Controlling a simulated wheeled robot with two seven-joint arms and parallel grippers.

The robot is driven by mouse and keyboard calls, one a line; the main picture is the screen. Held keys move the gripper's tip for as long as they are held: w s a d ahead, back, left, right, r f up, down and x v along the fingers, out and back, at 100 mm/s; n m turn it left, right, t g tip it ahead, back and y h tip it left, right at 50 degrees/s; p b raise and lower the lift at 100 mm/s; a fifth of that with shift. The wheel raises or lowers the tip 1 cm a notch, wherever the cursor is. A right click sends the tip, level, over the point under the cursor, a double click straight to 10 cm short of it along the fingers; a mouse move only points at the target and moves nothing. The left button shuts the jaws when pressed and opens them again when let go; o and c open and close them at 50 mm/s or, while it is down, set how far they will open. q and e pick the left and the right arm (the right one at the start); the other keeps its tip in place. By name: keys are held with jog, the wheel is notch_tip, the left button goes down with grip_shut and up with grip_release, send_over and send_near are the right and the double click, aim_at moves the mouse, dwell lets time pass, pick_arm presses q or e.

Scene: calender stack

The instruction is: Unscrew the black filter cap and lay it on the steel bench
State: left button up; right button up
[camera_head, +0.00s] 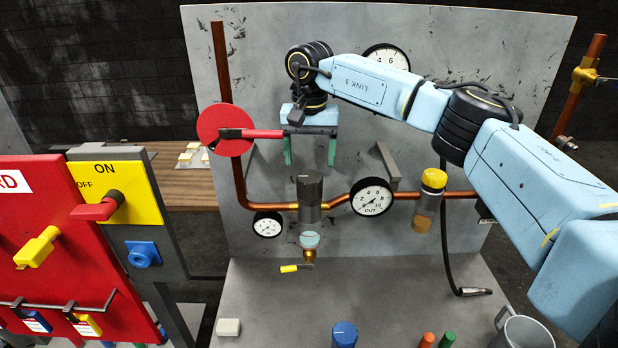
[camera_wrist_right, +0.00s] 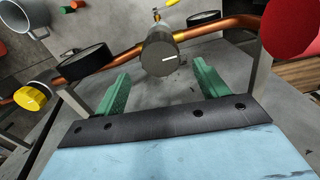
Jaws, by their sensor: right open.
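The black filter cap (camera_head: 310,184) is a dark cylinder on top of a grey filter body (camera_head: 310,214) on the copper pipe in front of the panel. In the right wrist view the cap (camera_wrist_right: 158,56) shows from above with a white line on its top. My right gripper (camera_head: 309,160) points down above the cap, apart from it. Its green fingers are spread, with nothing between them; in the wrist view the gripper (camera_wrist_right: 160,80) has the cap beyond and between its fingertips. The steel bench (camera_head: 270,295) lies below. My left gripper is not in view.
Gauges (camera_head: 372,197) sit close beside the filter on the pipe. A red disc with a lever (camera_head: 263,134) is left of my gripper. A yellow-capped cylinder (camera_head: 433,180) is to the right. The bench holds a white block (camera_head: 228,327), a blue cap (camera_head: 344,334) and a mug (camera_head: 525,332). Its middle is bare.

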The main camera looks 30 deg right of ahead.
aim_at(310, 176)
jog(key=m, duration=1)
jog(key=shift+m, duration=0.9)
jog(key=m+b, duration=0.3)
jog(key=m, duration=0.2)
jog(key=shift+f, duration=0.15)
jog(key=shift+f+b, duration=1.25)
jog(key=shift+f, duration=2.1)
jog(key=shift+c, duration=0.3)
jog(key=c, duration=0.8)
jog(key=shift+n+p, duration=0.4)
jog(key=shift+n, duration=0.5)
